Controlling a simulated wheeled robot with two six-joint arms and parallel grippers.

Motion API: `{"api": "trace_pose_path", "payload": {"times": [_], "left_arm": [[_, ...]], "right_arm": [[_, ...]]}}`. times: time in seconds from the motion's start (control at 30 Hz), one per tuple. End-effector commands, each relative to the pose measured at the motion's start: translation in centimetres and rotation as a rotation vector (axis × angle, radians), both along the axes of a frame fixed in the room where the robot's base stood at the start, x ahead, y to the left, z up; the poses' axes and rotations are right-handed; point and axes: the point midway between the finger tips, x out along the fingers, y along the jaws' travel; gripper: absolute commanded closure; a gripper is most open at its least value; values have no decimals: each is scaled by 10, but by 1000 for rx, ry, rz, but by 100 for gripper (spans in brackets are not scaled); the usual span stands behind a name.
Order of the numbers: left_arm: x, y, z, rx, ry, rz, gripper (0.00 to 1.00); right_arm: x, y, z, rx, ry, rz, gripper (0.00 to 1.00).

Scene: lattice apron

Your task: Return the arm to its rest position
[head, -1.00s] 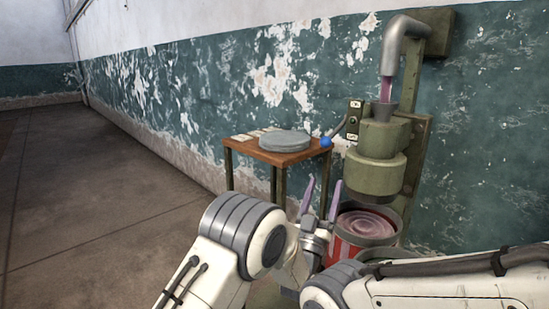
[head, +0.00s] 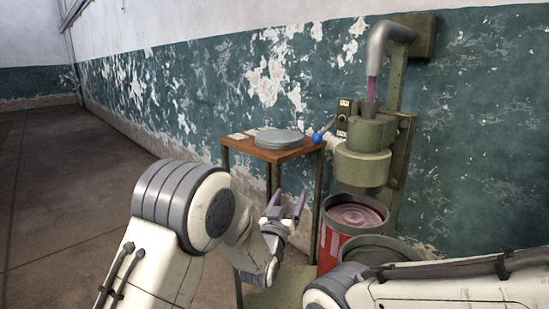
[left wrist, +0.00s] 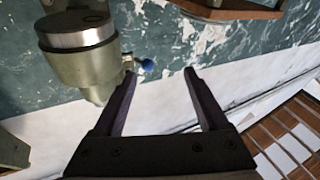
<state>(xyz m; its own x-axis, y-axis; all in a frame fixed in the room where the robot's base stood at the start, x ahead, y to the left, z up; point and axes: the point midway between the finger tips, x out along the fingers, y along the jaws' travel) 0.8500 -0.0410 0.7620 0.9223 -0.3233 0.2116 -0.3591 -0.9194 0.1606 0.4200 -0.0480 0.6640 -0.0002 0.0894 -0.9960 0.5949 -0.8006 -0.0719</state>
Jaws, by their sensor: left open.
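My left gripper (head: 286,204) shows in the head view with its two purple-grey fingers apart and nothing between them. It is in front of the small wooden table and left of the red bucket, apart from both. In the left wrist view the open fingers (left wrist: 160,75) point toward the wall, with the green machine body beside them. My left arm is bent at the elbow, low in the head view. Part of my other arm crosses the lower right; its gripper is out of the picture.
A green dispensing machine (head: 362,165) with a blue-knobbed lever (head: 317,138) stands at the wall. Under it is a red bucket (head: 328,247) of pinkish contents, with another round container (head: 385,243) in front. A grey lid (head: 279,139) lies on the wooden table (head: 268,154). Floor at left is clear.

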Motion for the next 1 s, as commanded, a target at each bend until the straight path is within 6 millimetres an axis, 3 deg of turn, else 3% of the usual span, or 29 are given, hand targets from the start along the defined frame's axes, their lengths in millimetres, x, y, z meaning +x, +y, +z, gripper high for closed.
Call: {"api": "trace_pose_path", "payload": {"times": [0.13, 0.23, 0.4, 0.5, 0.67, 1.0], "left_arm": [[-4, 43, -26, 99, 222, 55, 24], [-24, 83, -55, 181, 437, 96, 24], [-93, 148, -104, 297, 816, 150, 24], [-135, 173, -123, 339, 985, 163, 24], [-191, 199, -141, 375, 1181, 178, 24], [-285, 226, -156, 408, 1473, 172, 24]], "right_arm": [[0, 0, 0, 0, 0, 0, 36], [0, 0, 0, 0, 0, 0, 36], [0, 0, 0, 0, 0, 0, 36], [0, 0, 0, 0, 0, 0, 36], [0, 0, 0, 0, 0, 0, 36], [0, 0, 0, 0, 0, 0, 36]]}}
